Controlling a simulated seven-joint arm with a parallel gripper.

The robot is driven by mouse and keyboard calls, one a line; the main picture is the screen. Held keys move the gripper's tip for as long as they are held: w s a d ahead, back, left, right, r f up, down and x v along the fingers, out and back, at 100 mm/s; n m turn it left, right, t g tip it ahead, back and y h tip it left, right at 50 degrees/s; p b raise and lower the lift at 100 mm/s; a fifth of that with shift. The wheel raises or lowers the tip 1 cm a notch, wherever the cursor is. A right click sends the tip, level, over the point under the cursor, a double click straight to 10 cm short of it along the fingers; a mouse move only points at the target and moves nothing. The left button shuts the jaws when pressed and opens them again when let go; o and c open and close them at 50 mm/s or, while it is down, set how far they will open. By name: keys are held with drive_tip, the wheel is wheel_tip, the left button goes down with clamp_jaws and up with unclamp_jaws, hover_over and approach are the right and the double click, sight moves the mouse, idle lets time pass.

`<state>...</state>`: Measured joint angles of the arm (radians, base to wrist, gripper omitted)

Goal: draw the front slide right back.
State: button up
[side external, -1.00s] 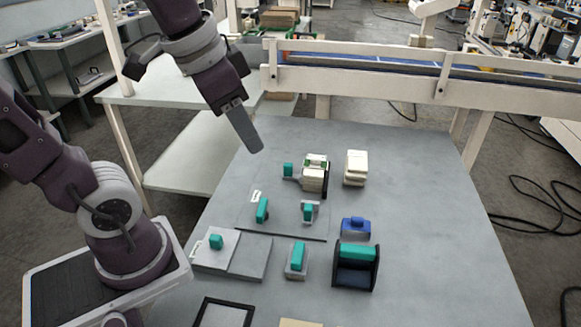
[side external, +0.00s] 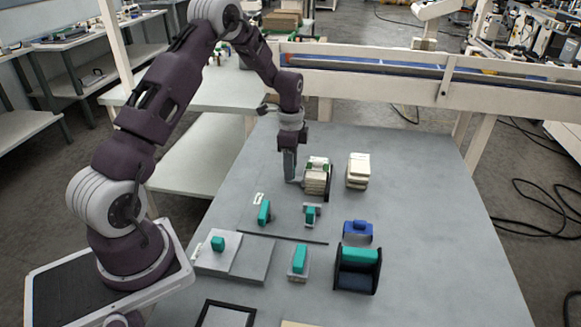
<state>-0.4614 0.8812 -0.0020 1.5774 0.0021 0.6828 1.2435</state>
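My gripper (side external: 290,179) points down at the left side of a cream block with green parts (side external: 317,177). The fingers are seen edge-on, so whether they are open or shut does not show. The teal handle on that side of the block is hidden behind them. Other teal handles stand in front: one on the table (side external: 264,212), one on a small grey block (side external: 311,215), one on a pale plate (side external: 218,244) on a grey base, and one on a grey block (side external: 299,259). Which of these parts is the front slide cannot be told.
A cream stack (side external: 358,171) stands right of the block. A blue piece (side external: 357,231) and a dark holder with a teal bar (side external: 358,268) stand at the front right. A black frame (side external: 226,313) lies at the near edge. The table's right side is clear.

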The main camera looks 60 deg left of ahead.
drive_tip(key=shift+f, duration=0.3)
clamp_jaws()
drive_tip(key=shift+r, duration=0.1)
idle(1.1)
